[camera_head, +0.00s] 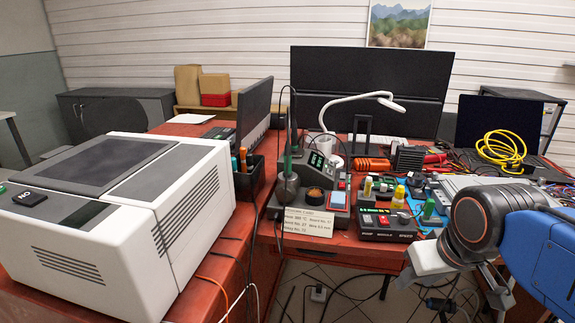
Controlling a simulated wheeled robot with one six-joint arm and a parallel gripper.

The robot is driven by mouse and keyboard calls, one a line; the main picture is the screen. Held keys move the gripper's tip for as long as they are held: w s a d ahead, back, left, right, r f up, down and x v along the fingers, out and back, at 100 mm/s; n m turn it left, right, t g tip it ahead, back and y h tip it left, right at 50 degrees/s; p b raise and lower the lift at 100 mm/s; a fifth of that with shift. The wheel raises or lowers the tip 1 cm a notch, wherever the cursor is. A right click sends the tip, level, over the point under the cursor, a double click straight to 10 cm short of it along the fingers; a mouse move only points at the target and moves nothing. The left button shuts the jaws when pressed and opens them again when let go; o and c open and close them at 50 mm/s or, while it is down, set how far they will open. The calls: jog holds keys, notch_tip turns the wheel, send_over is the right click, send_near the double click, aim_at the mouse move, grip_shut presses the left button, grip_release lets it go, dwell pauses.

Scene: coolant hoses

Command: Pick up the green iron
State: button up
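What looks like the green iron (287,163) stands upright in a dark holder (288,187) on the red desk. Only a thin green part of its handle shows, and a black cable loops up above it. The holder is beside a dark soldering station (321,160) with a lit green display. My gripper (425,262) is at the lower right, in front of the desk edge and well apart from the iron. Its fingers are too small and turned away to tell whether they are open or shut.
A large white machine (120,215) fills the left. A label card (308,226) and a small black control box (386,225) are at the desk front. Small bottles, a white lamp (350,100) and a yellow cable coil (501,149) stand behind. Cables hang below the desk edge.

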jog(key=w+a+r+n+g, duration=0.1)
jog(key=w+a+r+n, duration=0.3)
jog(key=w+r, duration=0.7)
notch_tip(320, 180, up, 20)
jog(key=n+g, duration=0.4)
jog(key=n, duration=0.6)
send_over(288, 155)
jog(key=f, duration=1.1)
jog(key=shift+w+a+f, duration=0.2)
jog(key=shift+w+f, duration=0.05)
jog(key=shift+w, duration=0.15)
jog(key=shift+d+f, duration=0.2)
jog(key=shift+f, duration=2.5)
grip_shut()
